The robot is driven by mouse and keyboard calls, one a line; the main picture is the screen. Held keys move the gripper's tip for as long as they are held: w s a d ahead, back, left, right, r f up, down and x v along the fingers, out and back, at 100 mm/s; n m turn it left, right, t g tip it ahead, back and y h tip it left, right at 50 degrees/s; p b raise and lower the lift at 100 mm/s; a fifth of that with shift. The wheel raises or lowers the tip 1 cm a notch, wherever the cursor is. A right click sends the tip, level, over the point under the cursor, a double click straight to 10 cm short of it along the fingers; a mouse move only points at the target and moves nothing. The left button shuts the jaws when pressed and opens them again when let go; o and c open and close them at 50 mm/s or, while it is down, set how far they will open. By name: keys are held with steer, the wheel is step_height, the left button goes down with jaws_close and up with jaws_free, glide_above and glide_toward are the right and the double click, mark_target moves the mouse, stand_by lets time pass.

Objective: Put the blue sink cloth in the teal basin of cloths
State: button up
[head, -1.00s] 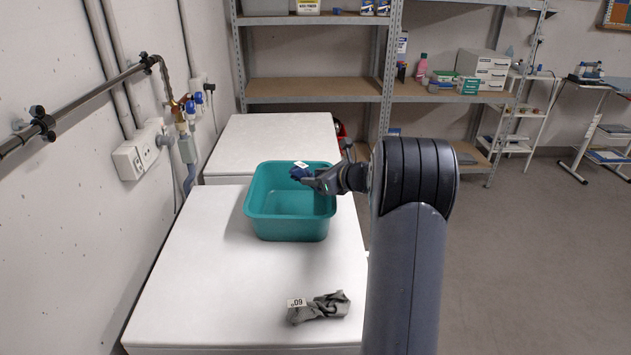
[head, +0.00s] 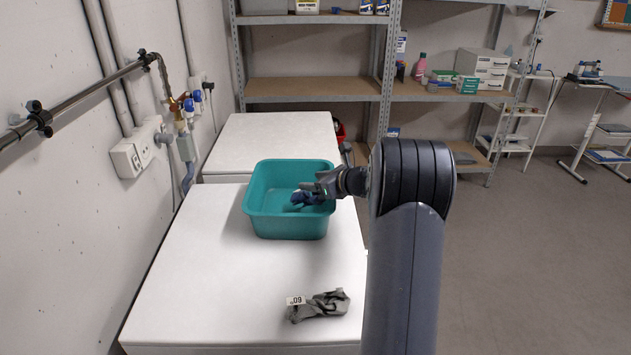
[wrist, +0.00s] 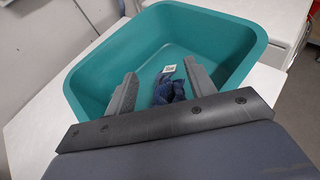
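The teal basin (head: 290,226) stands on the nearer white machine top. It also fills much of the wrist view (wrist: 225,38). The blue cloth (head: 304,198) with a white tag is inside the basin's walls, below my gripper (head: 310,187). In the wrist view the cloth (wrist: 168,90) shows beyond and between two spread fingers (wrist: 160,78), with gaps at the sides. My gripper is open over the basin's right part. I cannot tell whether the cloth rests on the basin floor. I see no other cloths in the basin.
A second white top (head: 270,135) is behind the basin. Pipes and a wall are at left, metal shelves (head: 315,88) behind.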

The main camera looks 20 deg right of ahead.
steer(key=shift+o, duration=1.1)
steer(key=shift+r, duration=0.1)
steer(key=shift+r+p, duration=0.35)
steer(key=shift+p, duration=0.05)
steer(key=v, duration=1.2)
steer(key=shift+b, duration=0.4)
steer(key=shift+r, duration=0.1)
steer(key=x, duration=1.2)
steer(key=shift+f, duration=0.7)
steer(key=shift+r+p, duration=0.4)
steer(key=shift+r, duration=0.2)
